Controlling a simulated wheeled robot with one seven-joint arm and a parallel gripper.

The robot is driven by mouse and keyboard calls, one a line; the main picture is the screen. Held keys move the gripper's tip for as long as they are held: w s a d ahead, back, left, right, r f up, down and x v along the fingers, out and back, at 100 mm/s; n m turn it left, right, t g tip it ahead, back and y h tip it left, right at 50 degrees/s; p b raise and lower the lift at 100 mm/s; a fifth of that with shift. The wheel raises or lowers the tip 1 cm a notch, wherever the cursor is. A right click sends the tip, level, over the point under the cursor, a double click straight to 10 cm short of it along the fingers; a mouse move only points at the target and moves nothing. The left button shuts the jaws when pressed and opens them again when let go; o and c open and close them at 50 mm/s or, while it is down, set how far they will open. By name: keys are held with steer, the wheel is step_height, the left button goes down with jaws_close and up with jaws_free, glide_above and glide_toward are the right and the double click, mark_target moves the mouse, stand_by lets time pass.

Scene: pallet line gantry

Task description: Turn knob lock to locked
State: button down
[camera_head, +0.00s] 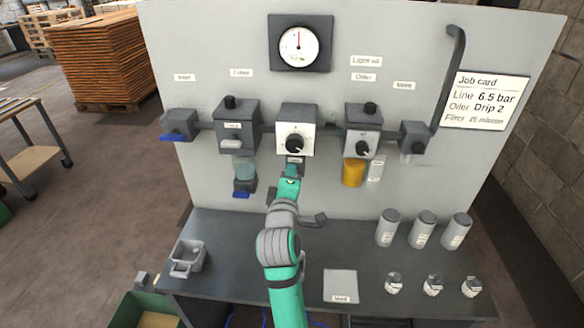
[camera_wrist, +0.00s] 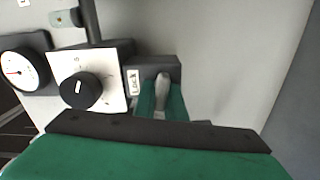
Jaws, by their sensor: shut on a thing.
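The knob lock is a small dark block (camera_wrist: 155,66) marked LOCK, with a grey lever-like knob (camera_wrist: 161,88) standing out of it. In the wrist view my gripper (camera_wrist: 162,100) has its green fingers on both sides of this knob, shut on it. In the head view the lock (camera_head: 295,160) sits just below the white-faced regulator (camera_head: 295,132). There my gripper (camera_head: 291,173) reaches up to it from below and hides most of the knob. Whether the lock stands at locked or unlocked cannot be read.
A black dial knob (camera_wrist: 80,90) on the white plate lies close to the lock. A pressure gauge (camera_head: 299,46) is above. A bowl unit (camera_head: 243,170) and an amber bowl (camera_head: 353,172) hang either side of my gripper. Jars (camera_head: 422,229) stand on the bench right.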

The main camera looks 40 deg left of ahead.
steer(key=shift+n, duration=1)
steer(key=shift+f, duration=0.1)
steer(key=c, duration=1.8)
jaws_free()
steer(key=shift+d, duration=0.1)
steer(key=v, duration=1)
steer(key=shift+s+d, duration=0.2)
steer(key=shift+s, duration=0.1)
